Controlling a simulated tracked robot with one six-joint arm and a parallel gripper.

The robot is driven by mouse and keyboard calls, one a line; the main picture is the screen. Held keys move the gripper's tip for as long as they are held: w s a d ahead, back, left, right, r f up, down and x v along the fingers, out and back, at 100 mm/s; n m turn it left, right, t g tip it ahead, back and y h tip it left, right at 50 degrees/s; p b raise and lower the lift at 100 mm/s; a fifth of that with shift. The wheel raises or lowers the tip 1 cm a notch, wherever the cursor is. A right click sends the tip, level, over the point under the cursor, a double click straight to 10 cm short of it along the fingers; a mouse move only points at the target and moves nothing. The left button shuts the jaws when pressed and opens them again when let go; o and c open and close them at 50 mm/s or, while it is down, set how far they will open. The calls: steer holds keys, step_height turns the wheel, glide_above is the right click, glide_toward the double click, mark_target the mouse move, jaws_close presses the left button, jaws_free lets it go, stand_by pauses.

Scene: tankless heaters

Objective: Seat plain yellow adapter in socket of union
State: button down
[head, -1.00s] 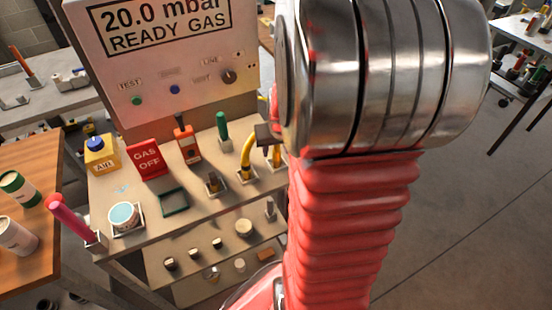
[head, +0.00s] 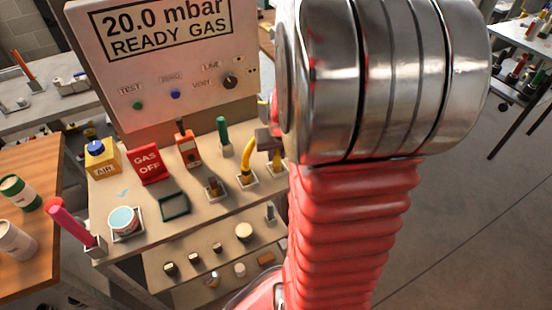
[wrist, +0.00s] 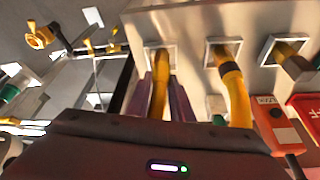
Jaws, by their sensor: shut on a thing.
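The plain yellow adapter (wrist: 159,85) stands between the two purple-looking fingers of my gripper (wrist: 163,98) in the wrist view. The fingers are shut on it. Its far end meets a pale square holder (wrist: 160,56) on the bench; I cannot tell whether it is still seated there. In the head view the adapter (head: 276,157) shows just below my gripper (head: 268,140), partly hidden by my arm. I cannot make out the union or its socket with certainty.
A yellow piece with a dark band (wrist: 232,88) stands close beside the adapter, also in a square holder. The bench (head: 148,200) also carries a red GAS OFF block (head: 148,162), an orange device (head: 188,150) and a green-handled item (head: 223,134). A gauge panel (head: 170,70) rises behind.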

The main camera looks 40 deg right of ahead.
mark_target(276, 154)
step_height(276, 154, up, 10)
steer(key=shift+r, duration=0.1)
stand_by(0.4)
steer(key=shift+a, duration=0.1)
stand_by(0.4)
